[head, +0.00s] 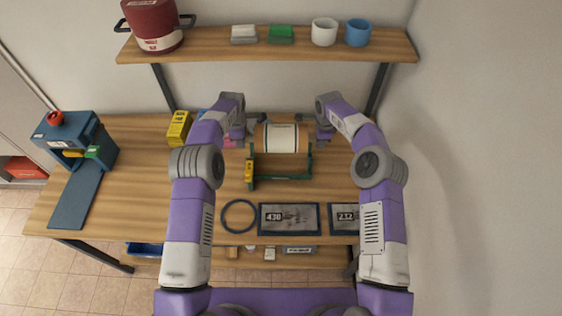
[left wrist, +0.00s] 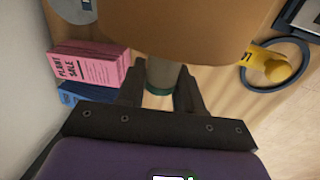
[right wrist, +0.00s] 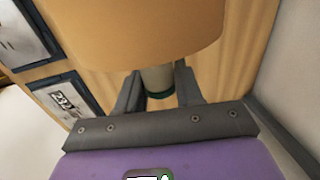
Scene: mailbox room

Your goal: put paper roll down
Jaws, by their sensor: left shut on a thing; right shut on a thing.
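The paper roll (head: 282,138) is brown with a white band and lies level between my two grippers. My left gripper (left wrist: 160,92) is shut on the roll's grey-green core end at its left side. My right gripper (right wrist: 159,88) is shut on the core end at the right side. The roll's brown body fills the top of the left wrist view (left wrist: 180,28) and the right wrist view (right wrist: 150,32). A green stand (head: 285,177) with a yellow part on its left stands just in front of the roll in the head view. I cannot tell the roll's height above the table.
Pink and blue flyer stacks (left wrist: 90,68) lie near the left gripper. A dark ring (head: 239,216) and two numbered panels (head: 289,219) lie at the table's front. A yellow box (head: 179,129) and a blue device (head: 67,140) are at left. A shelf (head: 275,42) hangs above.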

